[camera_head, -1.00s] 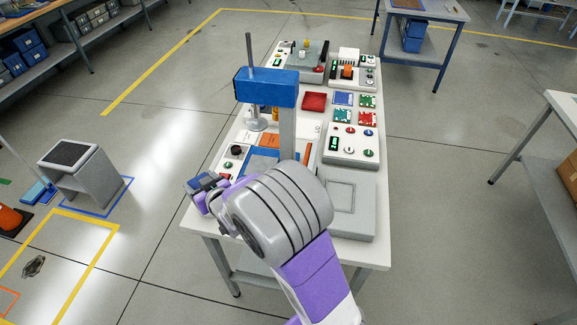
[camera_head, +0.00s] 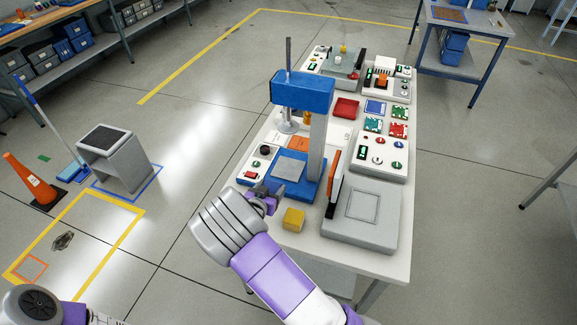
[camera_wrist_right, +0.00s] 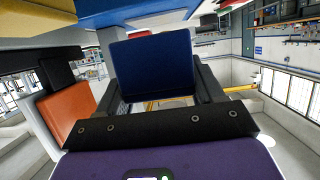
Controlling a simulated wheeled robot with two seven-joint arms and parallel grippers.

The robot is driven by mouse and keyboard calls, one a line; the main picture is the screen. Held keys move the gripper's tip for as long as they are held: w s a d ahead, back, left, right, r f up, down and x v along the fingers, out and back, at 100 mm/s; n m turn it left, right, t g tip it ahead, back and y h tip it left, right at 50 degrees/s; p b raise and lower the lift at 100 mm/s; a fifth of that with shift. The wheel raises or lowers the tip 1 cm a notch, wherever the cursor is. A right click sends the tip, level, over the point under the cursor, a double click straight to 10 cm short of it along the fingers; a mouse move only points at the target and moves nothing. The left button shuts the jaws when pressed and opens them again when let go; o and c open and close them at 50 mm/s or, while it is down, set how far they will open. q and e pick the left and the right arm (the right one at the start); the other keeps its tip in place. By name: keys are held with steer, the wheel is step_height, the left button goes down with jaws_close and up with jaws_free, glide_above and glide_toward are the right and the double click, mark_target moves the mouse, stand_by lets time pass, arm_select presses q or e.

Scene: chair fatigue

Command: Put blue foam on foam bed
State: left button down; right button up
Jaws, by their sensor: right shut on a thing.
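My right gripper (camera_head: 266,195) is at the front-left part of the white table, just in front of the press's blue base. In the right wrist view it is shut on the blue foam (camera_wrist_right: 153,68), a dark blue block held between its two dark fingers. In the head view the foam is small and hard to tell from the gripper. The blue press (camera_head: 302,92) stands on the table with a light grey square plate (camera_head: 290,168) on its base. I cannot tell for certain whether this plate is the foam bed. My left gripper is not in view.
A yellow block (camera_head: 293,219) lies on the table right of my gripper. An upright orange panel (camera_head: 335,178) and a grey slab (camera_head: 362,210) stand farther right. A control box (camera_head: 262,165) is left of the press. The press column (camera_head: 317,150) rises beside the plate.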

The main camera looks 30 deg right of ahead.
steer(key=w+d, duration=0.3)
steer(key=d, duration=0.1)
steer(key=w+d, duration=0.4)
steer(key=d, duration=0.1)
steer(key=w+d, duration=0.4)
steer(key=shift+w+d, duration=0.1)
steer(key=shift+d, duration=0.05)
step_height(320, 180, down, 4)
steer(key=shift+r+b, duration=0.2)
steer(key=shift+b, duration=0.3)
steer(key=shift+f, duration=0.1)
steer(key=o, duration=1)
